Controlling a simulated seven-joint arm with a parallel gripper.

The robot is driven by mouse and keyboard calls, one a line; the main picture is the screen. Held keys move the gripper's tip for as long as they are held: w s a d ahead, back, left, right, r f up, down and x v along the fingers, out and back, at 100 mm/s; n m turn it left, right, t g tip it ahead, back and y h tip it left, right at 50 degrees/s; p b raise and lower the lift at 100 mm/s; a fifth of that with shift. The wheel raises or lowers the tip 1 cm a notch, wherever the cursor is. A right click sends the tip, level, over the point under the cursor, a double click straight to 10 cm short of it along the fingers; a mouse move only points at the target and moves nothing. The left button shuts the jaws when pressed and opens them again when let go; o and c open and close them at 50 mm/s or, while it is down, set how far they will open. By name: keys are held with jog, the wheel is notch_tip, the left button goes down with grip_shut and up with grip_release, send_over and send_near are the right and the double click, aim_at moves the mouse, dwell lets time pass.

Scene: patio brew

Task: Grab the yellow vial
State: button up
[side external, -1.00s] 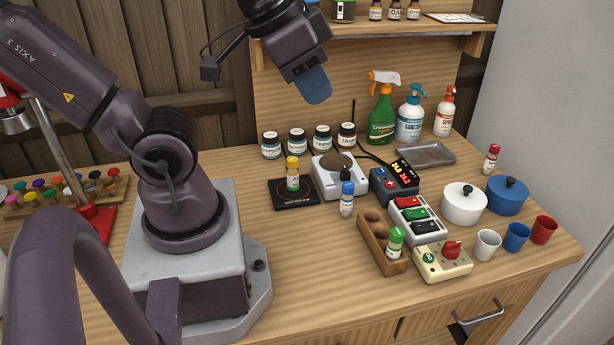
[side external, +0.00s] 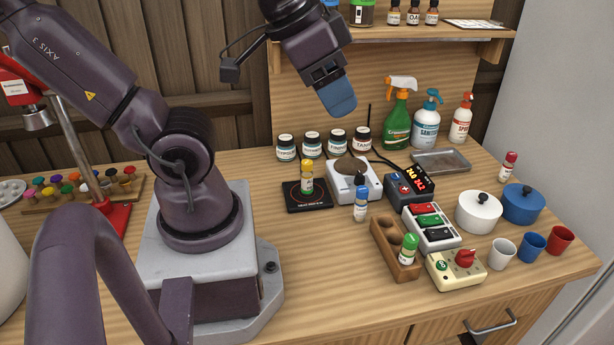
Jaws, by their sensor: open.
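The yellow vial (side external: 307,177), with a yellow cap and a pale label, stands upright on a flat black square plate (side external: 291,199) near the middle of the bench. My gripper (side external: 339,103) is in the air above and to the right of the vial in the picture, well apart from it. Its blue fingertip pad points down. The jaws are open, though from this side the gap between the fingers is hidden. I see nothing held.
A white device with a round top (side external: 355,185) and a blue-capped vial (side external: 361,204) stand right of the plate. A row of dark jars (side external: 311,145) stands behind. A green-capped vial (side external: 408,248) sits in a wooden block (side external: 382,242). Bench space before the plate is clear.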

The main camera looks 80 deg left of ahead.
jog(key=m+g+y, duration=0.6)
jog(key=m+y, duration=1)
jog(key=m, duration=0.2)
send_near(308, 166)
jog(key=shift+s+a+f, duration=0.1)
jog(key=shift+a+f, duration=0.15)
jog(key=shift+a, duration=1.3)
jog(key=shift+a+f, duration=0.25)
jog(key=shift+a, duration=1.35)
jog(key=shift+a+f, duration=0.25)
jog(key=shift+a, duration=1.3)
grip_shut()
